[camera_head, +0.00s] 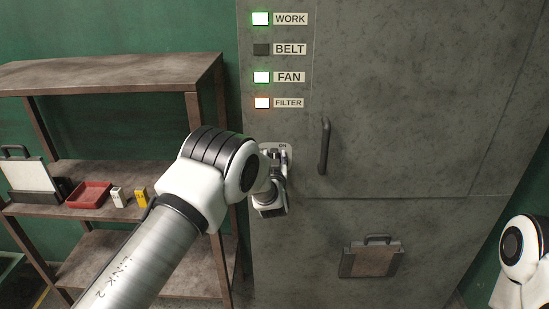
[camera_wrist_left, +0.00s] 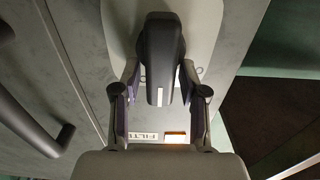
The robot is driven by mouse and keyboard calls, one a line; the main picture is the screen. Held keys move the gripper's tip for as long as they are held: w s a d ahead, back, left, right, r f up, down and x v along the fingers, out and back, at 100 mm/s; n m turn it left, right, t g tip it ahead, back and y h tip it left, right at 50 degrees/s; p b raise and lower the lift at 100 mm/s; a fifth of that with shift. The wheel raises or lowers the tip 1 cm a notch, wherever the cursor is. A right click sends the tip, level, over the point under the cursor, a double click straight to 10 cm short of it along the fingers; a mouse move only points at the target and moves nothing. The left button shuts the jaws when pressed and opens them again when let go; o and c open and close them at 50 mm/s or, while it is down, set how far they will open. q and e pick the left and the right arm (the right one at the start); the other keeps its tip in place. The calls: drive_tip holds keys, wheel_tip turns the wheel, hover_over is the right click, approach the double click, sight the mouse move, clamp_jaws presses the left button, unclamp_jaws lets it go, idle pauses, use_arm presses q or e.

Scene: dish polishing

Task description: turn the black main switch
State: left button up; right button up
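The black main switch (camera_wrist_left: 161,55) fills the upper middle of the left wrist view, on a pale plate (camera_wrist_left: 204,25). Its bar runs up and down there, with a white line at its lower end. In the head view the plate (camera_head: 284,150), marked ON, is partly hidden by my arm. My left gripper (camera_wrist_left: 160,75) straddles the switch, one finger on each side. The fingers look apart from its sides, though contact at the tips is hard to judge. My left gripper also shows at the plate in the head view (camera_head: 271,170). My right gripper is out of view.
The grey cabinet has a vertical handle (camera_head: 324,147) and a lower flap (camera_head: 371,260). A shelf (camera_head: 110,72) stands left, holding a red tray (camera_head: 89,195).

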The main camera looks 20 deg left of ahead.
use_arm(q)
drive_tip(key=shift+f, duration=0.1)
drive_tip(key=shift+s+a+f+n+b, duration=0.1)
drive_tip(key=shift+a+f+n+b, duration=0.1)
drive_tip(key=shift+n+b, duration=0.8)
drive_tip(key=shift+c, duration=0.2)
drive_tip(key=n+b, duration=0.5)
drive_tip(key=b, duration=0.2)
drive_tip(key=a+f+n+b, duration=0.1)
drive_tip(key=n+b, duration=0.4)
drive_tip(key=b, duration=0.2)
drive_tip(key=f+n+b, duration=0.1)
drive_tip(key=n+b, duration=0.5)
drive_tip(key=b, duration=0.1)
drive_tip(key=shift+s+a+b, duration=0.3)
drive_tip(key=shift+a+b, duration=0.05)
drive_tip(key=shift+b, duration=0.05)
drive_tip(key=o, duration=0.9)
drive_tip(key=shift+c, duration=0.2)
drive_tip(key=shift+w+d+r, duration=0.1)
drive_tip(key=shift+w+d, duration=0.05)
drive_tip(key=shift+d, duration=0.1)
